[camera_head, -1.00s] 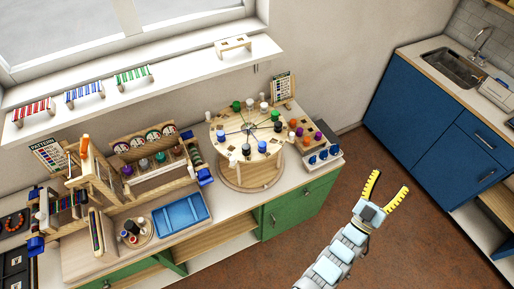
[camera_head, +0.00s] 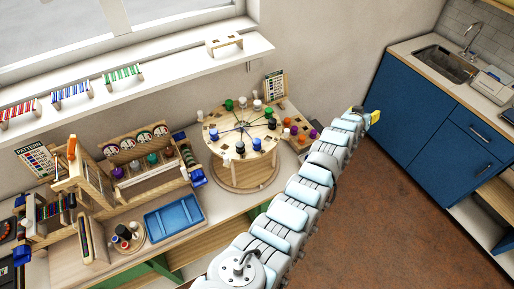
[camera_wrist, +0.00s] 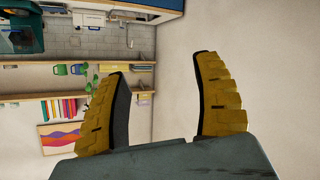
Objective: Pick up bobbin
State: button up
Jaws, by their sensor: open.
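Several small spool-like pieces that may be bobbins stand on the round wooden turntable (camera_head: 222,135), among them a green one (camera_head: 229,104), a blue one (camera_head: 256,144) and a black one (camera_head: 240,147). More small pieces, including a dark one (camera_head: 123,231), stand on a small round tray (camera_head: 138,246) left of the blue tray. Which one is the task's bobbin I cannot tell. My gripper (camera_head: 374,117) is at the far end of my raised arm, right of the turntable and apart from it. In the wrist view its yellow fingers (camera_wrist: 160,65) are spread and empty, facing wall and shelves.
A blue tray (camera_head: 174,217) lies on the worktop, with wooden racks behind it. A white windowsill shelf (camera_head: 190,72) runs above. My arm hides part of the board with orange and purple pieces (camera_head: 294,130). Blue cabinets (camera_head: 423,121) stand at right; the brown floor is clear.

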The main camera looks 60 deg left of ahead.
jog(key=s+a+g+h+b, duration=0.1)
jog(key=s+a+g+h, duration=0.1)
jog(key=s+a+g, duration=0.35)
notch_tip(320, 180, up, 6)
jog(key=n+g+h+b, duration=0.1)
jog(key=g+h+b, duration=0.25)
jog(key=g, duration=0.35)
send_over(257, 140)
jog(key=f, duration=0.3)
jog(key=f+p, duration=0.1)
jog(key=f, duration=0.2)
jog(key=f+p, duration=0.1)
jog(key=f, duration=0.3)
jog(key=shift+s+d+f, duration=0.1)
jog(key=shift+s+d, duration=0.1)
jog(key=shift+d, duration=0.2)
jog(key=shift+a+f, duration=0.15)
jog(key=shift+f, duration=0.45)
jog(key=shift+w+f, duration=0.15)
jog(key=shift+f, duration=0.45)
notch_tip(257, 140, down, 2)
jog(key=shift+a, duration=0.1)
jog(key=shift+f, duration=1.1)
